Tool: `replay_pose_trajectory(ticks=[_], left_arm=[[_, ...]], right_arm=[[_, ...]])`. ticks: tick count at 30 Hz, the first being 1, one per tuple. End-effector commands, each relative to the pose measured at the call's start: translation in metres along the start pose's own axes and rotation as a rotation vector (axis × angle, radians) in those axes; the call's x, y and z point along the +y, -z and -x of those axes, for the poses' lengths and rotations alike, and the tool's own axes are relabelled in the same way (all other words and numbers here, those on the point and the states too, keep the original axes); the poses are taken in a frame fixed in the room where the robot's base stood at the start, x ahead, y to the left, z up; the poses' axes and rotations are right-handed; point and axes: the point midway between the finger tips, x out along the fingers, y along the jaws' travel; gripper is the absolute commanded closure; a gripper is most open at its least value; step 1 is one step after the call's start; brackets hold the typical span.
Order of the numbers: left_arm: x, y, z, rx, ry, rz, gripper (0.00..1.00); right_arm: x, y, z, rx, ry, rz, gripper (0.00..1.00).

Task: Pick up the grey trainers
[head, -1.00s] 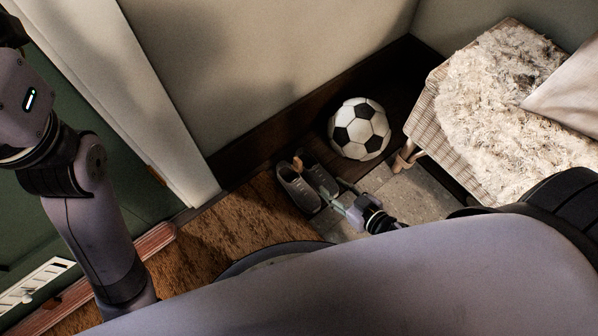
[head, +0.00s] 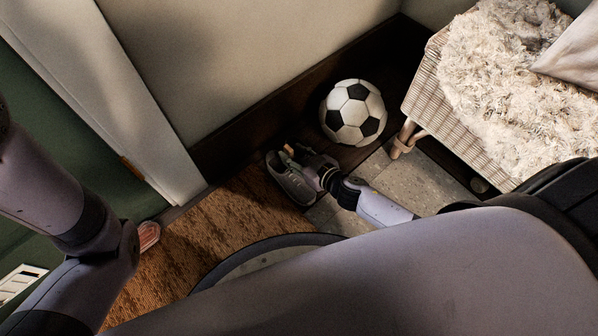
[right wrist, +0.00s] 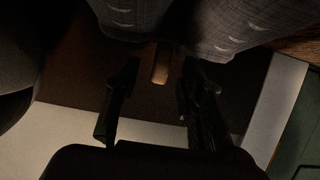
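The grey trainers (head: 290,185) stand side by side on the floor near the dark skirting, below the football. My right gripper (head: 304,163) is over them in the head view and hides much of the second trainer. In the right wrist view the trainers (right wrist: 222,28) are at the top, beyond the fingertips. The two dark fingers of the right gripper (right wrist: 160,68) are apart. A small tan piece (right wrist: 160,63) shows between the fingertips; I cannot tell what it is or whether they touch it. My left gripper is out of view; only left arm links show.
A football (head: 352,112) lies just behind the trainers against the wall. A wicker bench (head: 428,100) with a shaggy throw stands to the right. A brown mat (head: 180,255) covers the floor at left, and a white door frame (head: 150,120) rises beside it.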

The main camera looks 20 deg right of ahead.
Motion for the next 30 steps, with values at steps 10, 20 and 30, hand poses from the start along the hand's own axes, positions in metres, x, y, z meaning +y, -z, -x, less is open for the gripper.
replay_pose_trajectory(ticks=[10, 20, 30], left_arm=[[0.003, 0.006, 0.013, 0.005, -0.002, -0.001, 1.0], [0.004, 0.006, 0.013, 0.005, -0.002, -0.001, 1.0], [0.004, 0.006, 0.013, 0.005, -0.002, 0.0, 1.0]], right_arm=[[0.0, -0.001, -0.027, 0.0, -0.001, 0.001, 0.63], [0.0, -0.001, -0.027, 0.0, -0.001, 0.001, 0.77], [0.001, -0.001, -0.027, -0.001, -0.002, 0.001, 1.0]])
